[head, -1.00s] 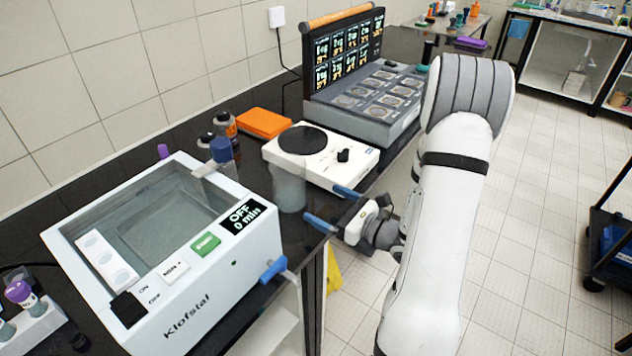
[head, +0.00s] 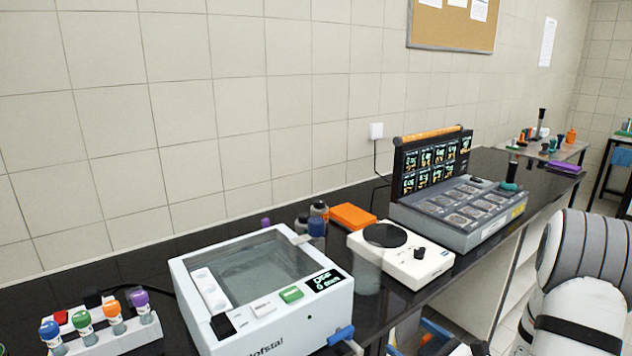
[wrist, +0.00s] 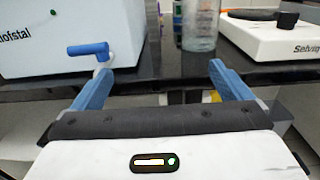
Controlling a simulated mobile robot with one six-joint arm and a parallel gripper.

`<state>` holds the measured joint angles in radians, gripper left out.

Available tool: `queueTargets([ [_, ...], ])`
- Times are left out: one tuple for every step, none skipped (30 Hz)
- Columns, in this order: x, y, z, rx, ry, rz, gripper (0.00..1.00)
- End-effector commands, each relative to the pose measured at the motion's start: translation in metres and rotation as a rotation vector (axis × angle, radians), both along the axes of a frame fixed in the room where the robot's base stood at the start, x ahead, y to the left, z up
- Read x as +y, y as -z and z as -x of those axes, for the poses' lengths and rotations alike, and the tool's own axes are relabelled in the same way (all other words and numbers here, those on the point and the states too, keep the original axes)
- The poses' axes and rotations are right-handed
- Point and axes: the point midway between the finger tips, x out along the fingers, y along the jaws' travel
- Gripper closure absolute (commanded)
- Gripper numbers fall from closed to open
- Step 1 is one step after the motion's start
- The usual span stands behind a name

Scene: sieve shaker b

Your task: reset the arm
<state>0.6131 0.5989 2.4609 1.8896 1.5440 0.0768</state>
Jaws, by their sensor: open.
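My gripper (wrist: 160,72) is open and empty in the wrist view, its two blue fingers spread apart before the dark bench edge. In the head view my gripper (head: 413,339) is low at the bottom edge, partly cut off, in front of the bench. The white Klofstal box (head: 262,300) stands to its left, and its blue lever (wrist: 88,49) shows just beyond my left finger. A clear glass beaker (head: 367,275) stands on the bench and shows beyond the fingers. I cannot tell how far the fingers are from the bench edge.
A white plate device (head: 402,256) and a grey multi-screen unit (head: 465,205) stand farther along the bench. An orange block (head: 353,216) lies behind. A rack (head: 105,330) with several coloured-cap tubes is at the lower left. Open floor lies right of the bench.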

Motion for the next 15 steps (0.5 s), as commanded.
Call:
queueTargets([
  [0.008, -0.006, 0.002, -0.009, -0.04, 0.023, 0.02],
  [0.013, -0.009, 0.004, -0.013, -0.062, 0.034, 0.02],
  [0.019, -0.012, 0.007, -0.017, -0.092, 0.05, 0.02],
  [0.023, -0.014, 0.008, -0.02, -0.114, 0.063, 0.02],
  [0.028, -0.016, 0.011, -0.024, -0.139, 0.076, 0.02],
  [0.035, -0.019, 0.014, -0.028, -0.172, 0.095, 0.02],
  [0.039, -0.021, 0.016, -0.032, -0.196, 0.109, 0.02],
  [0.045, -0.024, 0.019, -0.036, -0.224, 0.125, 0.02],
  [0.052, -0.027, 0.023, -0.043, -0.261, 0.147, 0.02],
  [0.058, -0.029, 0.027, -0.047, -0.292, 0.166, 0.02],
  [0.063, -0.031, 0.03, -0.052, -0.321, 0.185, 0.02],
  [0.071, -0.034, 0.036, -0.06, -0.365, 0.213, 0.02],
  [0.077, -0.036, 0.04, -0.066, -0.399, 0.236, 0.02],
  [0.083, -0.038, 0.045, -0.073, -0.434, 0.26, 0.02],
  [0.091, -0.041, 0.052, -0.083, -0.485, 0.296, 0.02],
])
